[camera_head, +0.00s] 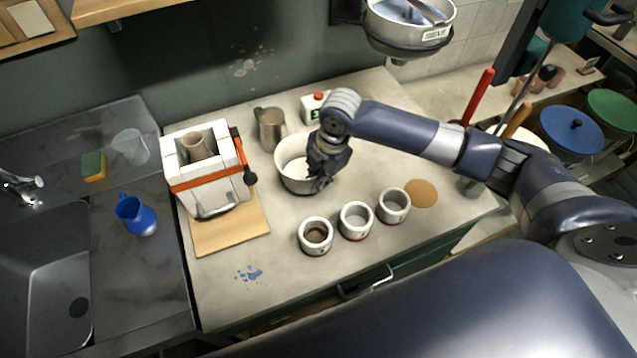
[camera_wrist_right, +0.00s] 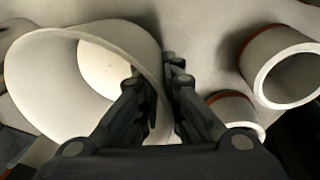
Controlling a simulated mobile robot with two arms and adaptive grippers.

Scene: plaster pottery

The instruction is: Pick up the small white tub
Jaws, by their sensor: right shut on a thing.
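The small white tub (camera_head: 290,183) is a round, open, plain white vessel at the middle of the bench. My right gripper (camera_head: 321,184) comes down over the tub's right side and is shut on its wall. In the right wrist view, the tub (camera_wrist_right: 42,85) fills the left side with its mouth open, and the right gripper's dark fingers (camera_wrist_right: 160,80) straddle its rim. The gripper hides part of the tub's right side. I cannot tell whether the tub's base touches the bench. My left gripper is not in view.
Three small white pots (camera_head: 356,221) stand in a row in front of the tub. A grey metal jug (camera_head: 270,128) and a white bottle (camera_head: 313,104) stand behind it. A strapped mould (camera_head: 206,168) stands left. A hanging metal pan (camera_head: 410,28) is above.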

